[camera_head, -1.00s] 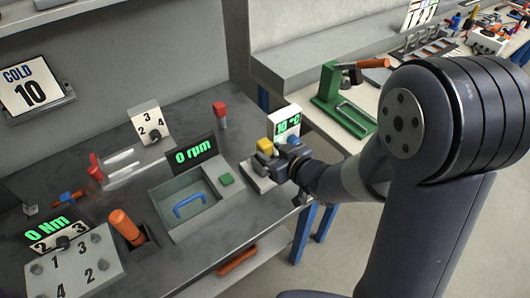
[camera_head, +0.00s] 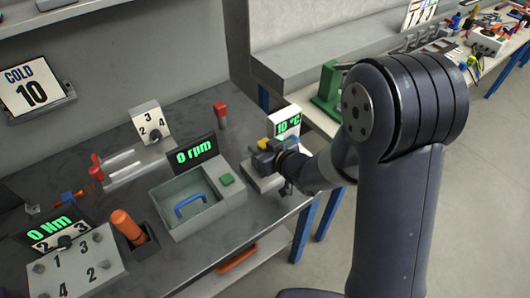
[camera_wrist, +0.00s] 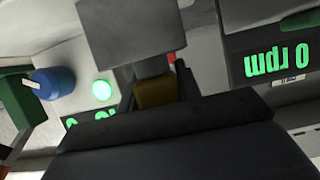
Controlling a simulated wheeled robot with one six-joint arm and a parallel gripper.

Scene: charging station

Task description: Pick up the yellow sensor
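The yellow sensor (camera_head: 263,144) is at the small white station with the green "10 °C" display (camera_head: 288,126), near the right end of the grey bench. Only a small part of it shows above my gripper (camera_head: 266,155), which is right at it. In the wrist view the yellow sensor (camera_wrist: 156,92) shows between the dark fingers of my gripper (camera_wrist: 155,88), below a grey block (camera_wrist: 130,30). The gripper body hides its lower part. I cannot tell whether the fingers press on it.
A blue knob (camera_wrist: 52,83) and a lit green button show beside the sensor in the wrist view. Left of my gripper are a grey basin with a blue handle (camera_head: 190,204), a green button (camera_head: 227,180) and the "0 rpm" display (camera_head: 195,151). A red-topped post (camera_head: 220,110) stands behind.

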